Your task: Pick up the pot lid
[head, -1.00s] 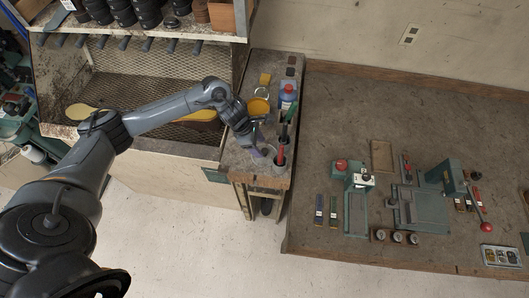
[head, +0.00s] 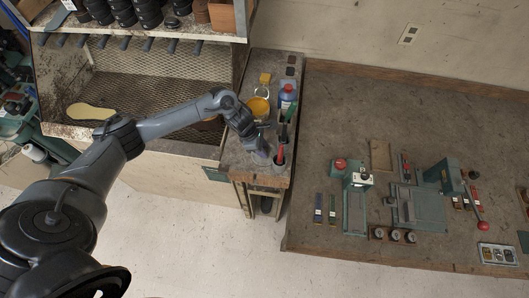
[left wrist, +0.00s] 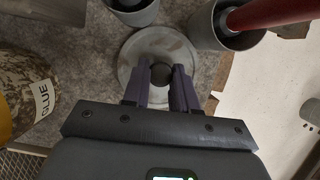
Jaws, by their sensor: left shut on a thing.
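The pot lid (left wrist: 158,45) is a round grey disc with a dark knob (left wrist: 161,73), seen from above in the left wrist view. My left gripper (left wrist: 162,75) is shut on the knob, with one purple-grey finger on each side of it. In the head view my left gripper (head: 262,152) is over the front of the narrow bench, and it and the wrist mostly hide the lid. I cannot tell whether the lid rests on the bench or is slightly raised. My right gripper is not in view.
A grey cup (left wrist: 222,25) with a red-handled tool (left wrist: 270,12) stands close right of the lid; another grey cup (left wrist: 132,10) is close behind. A glue can (left wrist: 28,95) is at left. A blue bottle (head: 288,93) stands farther back. The bench's front edge is near.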

